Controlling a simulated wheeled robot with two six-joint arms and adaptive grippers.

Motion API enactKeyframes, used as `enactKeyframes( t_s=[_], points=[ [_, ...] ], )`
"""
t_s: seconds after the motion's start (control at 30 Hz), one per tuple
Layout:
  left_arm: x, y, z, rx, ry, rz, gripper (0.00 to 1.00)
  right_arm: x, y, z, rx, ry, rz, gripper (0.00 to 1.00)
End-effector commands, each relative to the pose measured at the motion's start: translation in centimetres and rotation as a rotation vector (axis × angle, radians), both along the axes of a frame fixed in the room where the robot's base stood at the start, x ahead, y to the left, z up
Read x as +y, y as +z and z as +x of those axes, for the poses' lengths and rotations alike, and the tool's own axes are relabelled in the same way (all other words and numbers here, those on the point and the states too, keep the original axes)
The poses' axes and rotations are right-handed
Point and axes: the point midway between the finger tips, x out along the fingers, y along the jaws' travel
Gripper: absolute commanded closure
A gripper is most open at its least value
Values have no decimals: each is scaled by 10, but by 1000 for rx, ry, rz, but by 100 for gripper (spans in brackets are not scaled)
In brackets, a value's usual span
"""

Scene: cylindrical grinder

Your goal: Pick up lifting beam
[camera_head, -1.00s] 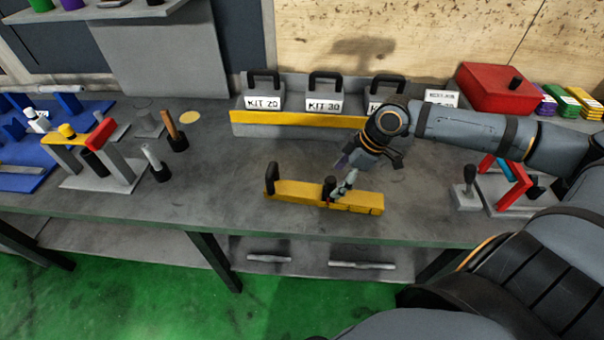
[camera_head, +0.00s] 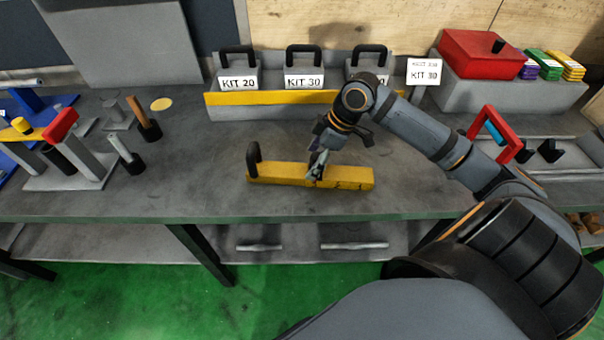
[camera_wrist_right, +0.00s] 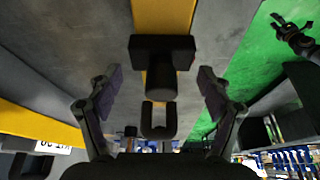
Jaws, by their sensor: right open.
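The lifting beam is a yellow bar (camera_head: 350,180) lying on the grey bench near its front edge. A black upright handle (camera_head: 253,160) stands at its left end. My right gripper (camera_head: 318,168) is over the middle of the beam and hides part of it there. In the right wrist view the yellow beam (camera_wrist_right: 163,14) runs between my open right fingers (camera_wrist_right: 160,82). A black block-shaped post (camera_wrist_right: 162,50) on the beam sits between the fingers, with visible gaps on both sides. A black U-shaped handle (camera_wrist_right: 158,122) shows beyond it.
Behind the beam stands a grey rack with a yellow front strip (camera_head: 285,97) and kit boxes with black handles. A red box (camera_head: 480,58) is at the back right. Upright tools (camera_head: 145,120) and a fixture stand at left.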

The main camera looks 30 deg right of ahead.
Motion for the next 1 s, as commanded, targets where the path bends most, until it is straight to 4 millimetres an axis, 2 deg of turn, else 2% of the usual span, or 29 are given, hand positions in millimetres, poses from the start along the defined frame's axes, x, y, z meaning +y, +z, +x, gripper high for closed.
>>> enactKeyframes(
  t_s=[0.27,0.57,0.83,1.0],
  points=[
    [0,-5,-19,29,1,0,52,8,-11,5,-3,-1,8,21],
    [0,-9,-18,28,1,1,52,22,-42,14,0,-1,3,21],
    [0,-9,-15,23,1,1,52,22,-45,15,0,0,-1,21],
    [0,-9,-15,23,1,1,52,22,-45,15,0,0,-1,43]
  ],
)
